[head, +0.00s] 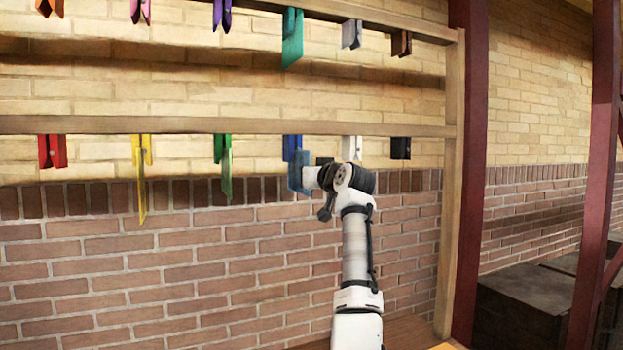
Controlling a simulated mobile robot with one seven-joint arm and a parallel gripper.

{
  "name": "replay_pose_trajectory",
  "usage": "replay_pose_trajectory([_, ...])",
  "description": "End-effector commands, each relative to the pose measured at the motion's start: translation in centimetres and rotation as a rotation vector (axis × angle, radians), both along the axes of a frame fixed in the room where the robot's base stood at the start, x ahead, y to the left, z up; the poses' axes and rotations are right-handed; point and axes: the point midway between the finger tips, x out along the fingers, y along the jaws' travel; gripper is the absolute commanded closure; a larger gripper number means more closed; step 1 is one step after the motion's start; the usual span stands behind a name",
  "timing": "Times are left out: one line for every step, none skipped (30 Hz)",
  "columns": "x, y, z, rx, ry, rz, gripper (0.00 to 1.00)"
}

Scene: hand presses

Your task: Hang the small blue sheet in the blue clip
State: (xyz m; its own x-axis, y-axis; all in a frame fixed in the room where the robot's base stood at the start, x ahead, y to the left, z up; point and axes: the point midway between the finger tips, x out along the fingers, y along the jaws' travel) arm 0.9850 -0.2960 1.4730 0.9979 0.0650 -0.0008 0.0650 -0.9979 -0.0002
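The blue clip (291,145) hangs from the lower wooden rail, in the middle of the row. The small blue sheet (297,180), a lighter blue, is upright just below the clip, its upper part close to or overlapping the clip's jaws. I cannot tell whether the jaws are around its edge. My gripper (310,177) is at the sheet's right side and appears to touch it. The fingers are too small and partly hidden, so their grip on the sheet is unclear.
On the lower rail (80,125), a yellow clip (141,150) and a green clip (222,148) hold sheets. A white clip (351,147) and a black clip (400,148) hang close on the right. A teal sheet (292,45) hangs above. A wooden post (449,220) stands right.

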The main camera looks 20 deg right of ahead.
Motion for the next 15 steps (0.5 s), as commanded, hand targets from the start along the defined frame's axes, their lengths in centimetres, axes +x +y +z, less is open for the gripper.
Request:
replay_pose_trajectory([-0.02, 0.03, 0.27, 0.000, -0.002, 0.000, 1.00])
replay_pose_trajectory([-0.03, 0.03, 0.36, 0.000, -0.002, 0.000, 1.00])
replay_pose_trajectory([-0.04, 0.03, 0.49, 0.000, -0.002, 0.000, 1.00])
replay_pose_trajectory([-0.05, 0.04, 0.58, -0.001, -0.003, 0.000, 1.00])
replay_pose_trajectory([-0.06, 0.04, 0.64, -0.001, -0.003, 0.000, 1.00])
replay_pose_trajectory([-0.06, 0.05, 0.71, -0.001, -0.003, 0.000, 1.00])
replay_pose_trajectory([-0.06, 0.05, 0.74, -0.001, -0.003, 0.000, 1.00])
replay_pose_trajectory([-0.07, 0.05, 0.76, -0.001, -0.003, 0.000, 1.00])
replay_pose_trajectory([-0.07, 0.05, 0.78, -0.001, -0.003, 0.000, 1.00])
replay_pose_trajectory([-0.07, 0.04, 0.78, -0.001, -0.003, 0.000, 1.00])
replay_pose_trajectory([-0.07, 0.04, 0.78, -0.001, -0.003, 0.000, 1.00])
replay_pose_trajectory([-0.07, 0.04, 0.78, -0.001, -0.003, 0.000, 1.00])
replay_pose_trajectory([-0.07, 0.04, 0.78, -0.001, -0.003, 0.000, 1.00])
replay_pose_trajectory([-0.07, 0.04, 0.78, -0.001, -0.003, 0.000, 1.00])
replay_pose_trajectory([-0.07, 0.04, 0.78, -0.001, -0.003, 0.000, 1.00])
